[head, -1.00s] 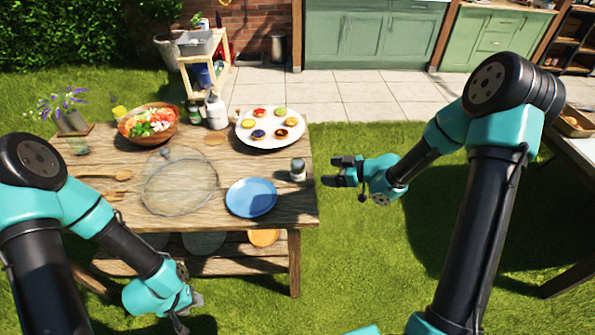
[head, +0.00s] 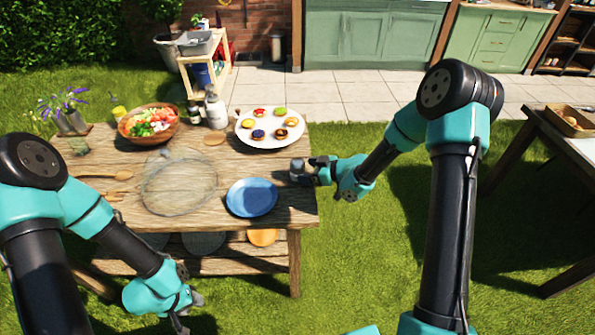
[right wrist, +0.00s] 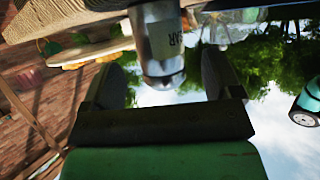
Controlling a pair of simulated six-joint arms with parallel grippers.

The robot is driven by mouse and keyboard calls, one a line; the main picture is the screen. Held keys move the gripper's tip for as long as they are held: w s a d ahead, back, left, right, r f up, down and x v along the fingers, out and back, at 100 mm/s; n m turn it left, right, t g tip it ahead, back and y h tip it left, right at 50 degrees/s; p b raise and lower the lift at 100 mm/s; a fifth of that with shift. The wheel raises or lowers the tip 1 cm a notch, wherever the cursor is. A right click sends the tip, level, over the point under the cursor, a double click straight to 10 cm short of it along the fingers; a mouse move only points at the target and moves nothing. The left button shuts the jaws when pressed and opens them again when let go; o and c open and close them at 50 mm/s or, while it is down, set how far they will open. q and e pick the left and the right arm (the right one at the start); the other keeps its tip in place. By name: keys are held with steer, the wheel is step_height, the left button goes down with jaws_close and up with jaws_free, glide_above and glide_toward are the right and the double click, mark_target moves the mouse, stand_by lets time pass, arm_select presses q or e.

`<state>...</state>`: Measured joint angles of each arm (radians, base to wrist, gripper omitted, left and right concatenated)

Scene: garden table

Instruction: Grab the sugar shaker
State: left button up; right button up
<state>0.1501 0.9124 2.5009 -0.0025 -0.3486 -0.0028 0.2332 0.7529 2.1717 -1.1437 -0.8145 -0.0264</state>
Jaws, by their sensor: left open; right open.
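The sugar shaker (head: 296,168), a small jar with a metallic top, stands near the right edge of the wooden table (head: 225,165). In the right wrist view the shaker (right wrist: 159,42) shows a label with the letters "AR" and lies between the two fingers. My right gripper (head: 313,170) is open at the shaker, with its fingers on either side of it. The right wrist view also shows this gripper (right wrist: 167,85); I cannot tell whether a finger touches the shaker. My left gripper (head: 187,310) is open and empty, low in front of the table.
A blue plate (head: 252,198) lies left of the shaker. A white plate of tarts (head: 270,142) sits behind it. A glass dome (head: 178,185), a salad bowl (head: 148,122) and a white bottle (head: 215,110) stand further left.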

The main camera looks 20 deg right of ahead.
mark_target(301, 163)
steer(key=shift+x, duration=2.35)
steer(key=shift+c, duration=0.2)
steer(key=c, duration=1)
steer(key=shift+r, duration=0.1)
steer(key=shift+r, duration=0.45)
steer(key=r, duration=0.2)
steer(key=shift+s+a+r, duration=0.1)
steer(key=shift+s+r, duration=0.15)
steer(key=shift+r, duration=0.1)
steer(key=s+a, duration=0.1)
steer(key=s, duration=0.4)
steer(key=s+a+r, duration=0.1)
steer(key=s, duration=0.4)
steer(key=s+a, duration=0.2)
steer(key=s, duration=0.3)
steer(key=shift+r, duration=0.15)
steer(key=shift+w, duration=0.1)
